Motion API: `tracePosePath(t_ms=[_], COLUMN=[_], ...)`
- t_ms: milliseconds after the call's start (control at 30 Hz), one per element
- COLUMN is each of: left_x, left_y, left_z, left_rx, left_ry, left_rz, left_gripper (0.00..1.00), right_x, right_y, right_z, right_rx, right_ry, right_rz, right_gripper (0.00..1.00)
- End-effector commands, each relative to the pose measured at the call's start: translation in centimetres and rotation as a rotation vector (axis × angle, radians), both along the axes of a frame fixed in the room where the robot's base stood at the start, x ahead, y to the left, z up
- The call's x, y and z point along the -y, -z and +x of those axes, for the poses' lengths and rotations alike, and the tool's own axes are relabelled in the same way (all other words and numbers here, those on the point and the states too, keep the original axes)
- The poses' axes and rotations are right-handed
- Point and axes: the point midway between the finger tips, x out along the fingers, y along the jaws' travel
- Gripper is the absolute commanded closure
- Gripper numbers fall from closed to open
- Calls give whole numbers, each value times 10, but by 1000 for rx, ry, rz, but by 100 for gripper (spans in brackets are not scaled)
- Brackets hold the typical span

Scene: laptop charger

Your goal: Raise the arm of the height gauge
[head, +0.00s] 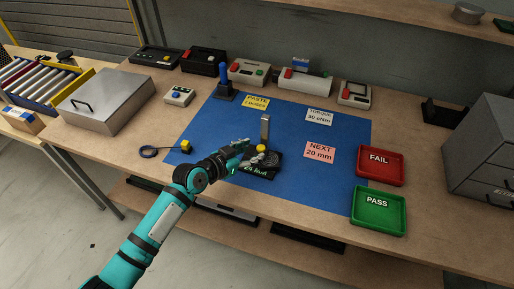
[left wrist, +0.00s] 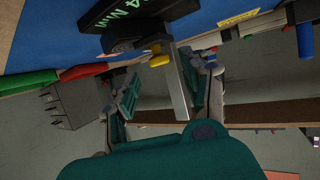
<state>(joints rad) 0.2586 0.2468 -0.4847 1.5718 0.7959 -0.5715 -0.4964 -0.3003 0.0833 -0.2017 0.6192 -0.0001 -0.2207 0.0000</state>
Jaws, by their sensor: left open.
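The height gauge (head: 265,130) stands on the blue mat, with an upright metal post, a yellow part (head: 261,148) low on it and a dark base. Green characters glow on the base's front, partly covered. My left gripper (head: 251,154) is open, reaching in from the left, close to the post and yellow part. In the left wrist view, the post (left wrist: 181,90) shows between the spread fingers of the left gripper (left wrist: 172,72), and the yellow part (left wrist: 159,60) lies just beyond. I cannot tell whether a finger touches the gauge. My right gripper is not in view.
A red FAIL tray (head: 380,180) and a green PASS tray (head: 378,228) stand at the right. A pink note (head: 319,152) lies right of the gauge. A blue-handled tool (head: 224,84) and several devices line the back. The mat's front right is clear.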

Motion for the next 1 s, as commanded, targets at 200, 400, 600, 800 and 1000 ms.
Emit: tracePosePath(t_ms=[200, 400, 600, 800, 1000], left_x=[17, 22, 21, 21, 21], left_y=[11, 13, 13, 13, 13], left_z=[19, 24, 23, 23, 23], left_rx=[0, 0, 1, 0, 0], left_ry=[0, 0, 0, 0, 0], left_rz=[0, 0, 1, 0, 0], left_gripper=[53, 53, 54, 80, 100], right_x=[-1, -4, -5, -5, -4], right_y=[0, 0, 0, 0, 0], right_z=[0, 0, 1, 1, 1], right_rx=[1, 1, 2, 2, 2], right_ry=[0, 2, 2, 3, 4], right_rz=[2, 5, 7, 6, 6], right_gripper=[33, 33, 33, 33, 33])
